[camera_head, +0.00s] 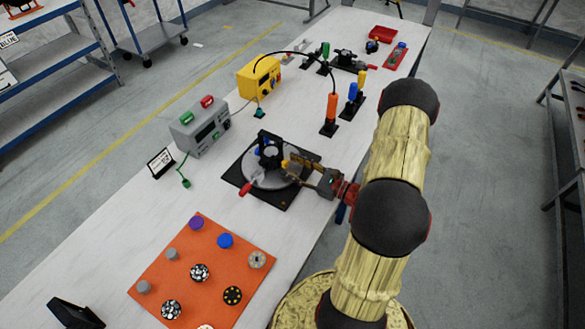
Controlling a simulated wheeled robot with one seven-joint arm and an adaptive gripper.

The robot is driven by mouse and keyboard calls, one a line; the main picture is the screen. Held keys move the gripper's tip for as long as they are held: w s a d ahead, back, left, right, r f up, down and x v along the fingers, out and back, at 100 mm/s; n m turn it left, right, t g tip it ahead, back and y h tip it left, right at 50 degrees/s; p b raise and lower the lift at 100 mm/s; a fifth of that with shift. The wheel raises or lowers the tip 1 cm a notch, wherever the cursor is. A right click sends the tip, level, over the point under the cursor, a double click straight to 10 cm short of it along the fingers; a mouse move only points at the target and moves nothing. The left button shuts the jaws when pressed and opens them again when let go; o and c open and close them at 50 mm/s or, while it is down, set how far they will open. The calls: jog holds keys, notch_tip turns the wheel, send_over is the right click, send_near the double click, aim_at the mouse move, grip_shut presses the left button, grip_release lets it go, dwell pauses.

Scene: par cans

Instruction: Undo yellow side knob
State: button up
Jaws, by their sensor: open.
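A grey round fixture (262,180) in a black yoke sits on a black base plate (281,200) in the middle of the long white table. A small yellow-orange part shows at its right side, which looks like the yellow side knob (285,164); it is small and partly covered. My gripper (291,170) reaches in from the right, its open fingers at the fixture's right side by this yellow part. I cannot tell whether the fingers touch the knob or stand around it. A blue part (261,151) shows at the fixture's left, and a red handle (246,188) sticks out in front.
An orange mat (187,264) with several round knobs lies in front. A grey box with green and red parts (200,129) and a yellow box (258,77) stand along the left edge. Upright orange (331,110) and blue-yellow handles stand behind the fixture.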

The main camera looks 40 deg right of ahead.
jog(key=shift+c, duration=0.9)
grip_shut()
